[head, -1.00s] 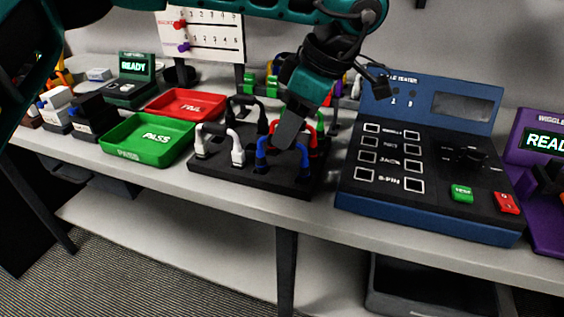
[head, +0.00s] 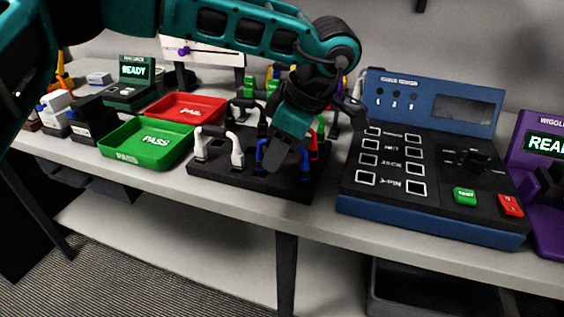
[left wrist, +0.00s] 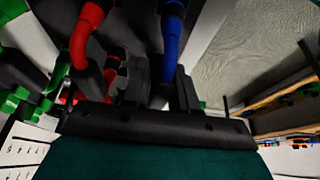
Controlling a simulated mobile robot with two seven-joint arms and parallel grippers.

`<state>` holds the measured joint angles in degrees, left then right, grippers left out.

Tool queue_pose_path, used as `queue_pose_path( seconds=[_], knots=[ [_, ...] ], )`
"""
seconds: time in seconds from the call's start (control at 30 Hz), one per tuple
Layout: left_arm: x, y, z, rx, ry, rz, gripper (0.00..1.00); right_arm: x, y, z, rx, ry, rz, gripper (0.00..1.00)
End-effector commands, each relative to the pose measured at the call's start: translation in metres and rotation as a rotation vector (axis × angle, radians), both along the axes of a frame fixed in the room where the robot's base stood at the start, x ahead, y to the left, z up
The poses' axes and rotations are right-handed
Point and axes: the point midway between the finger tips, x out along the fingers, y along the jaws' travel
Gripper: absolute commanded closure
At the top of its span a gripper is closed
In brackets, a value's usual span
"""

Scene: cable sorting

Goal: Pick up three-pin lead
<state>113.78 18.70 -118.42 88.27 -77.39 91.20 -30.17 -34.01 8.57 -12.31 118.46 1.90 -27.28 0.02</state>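Several short looped leads stand on a black block (head: 222,183). A white lead (head: 236,148) is at its front left, a blue lead (head: 262,156) at its front right, and a red lead (head: 313,145) behind the blue one. I cannot tell the pin counts. My left gripper (head: 273,163) points down at the blue lead and partly covers it. In the left wrist view the blue lead (left wrist: 172,45) runs down to the left gripper (left wrist: 160,88), whose dark fingers stand apart; contact is unclear. The red lead (left wrist: 84,38) is to their left.
A green PASS tray (head: 122,155) and a red FAIL tray (head: 182,97) lie left of the block. A blue cable tester (head: 440,226) stands to the right, with a purple device (head: 548,225) beyond it. Bare table shows between block and tester.

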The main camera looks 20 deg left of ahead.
Motion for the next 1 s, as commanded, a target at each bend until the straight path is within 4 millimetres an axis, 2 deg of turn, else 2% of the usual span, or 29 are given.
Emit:
queue_pose_path(
  seconds=[0.03, 0.27, 0.67, 0.77, 0.87, 1.0],
  knots=[
    [0.000, 0.000, 0.000, 0.000, 0.000, 0.000, 0.78, 0.000, 0.000, 0.000, -0.001, 0.000, 0.001, 0.57],
    [0.000, 0.000, 0.000, 0.000, 0.000, 0.000, 1.00, 0.000, -0.001, 0.000, -0.005, 0.001, 0.003, 0.57],
    [0.000, 0.000, 0.005, -0.001, -0.001, 0.001, 1.00, 0.000, -0.001, 0.001, -0.004, 0.000, 0.003, 0.57],
    [0.001, 0.000, 0.017, -0.001, -0.002, 0.000, 1.00, 0.000, -0.001, 0.003, -0.004, 0.000, 0.003, 0.57],
    [0.001, 0.000, 0.038, -0.002, -0.003, 0.001, 1.00, 0.000, -0.001, 0.007, -0.004, 0.000, 0.003, 0.57],
    [0.001, 0.000, 0.078, -0.003, -0.005, 0.001, 1.00, 0.000, -0.001, 0.015, -0.003, 0.000, 0.002, 0.57]
  ],
)
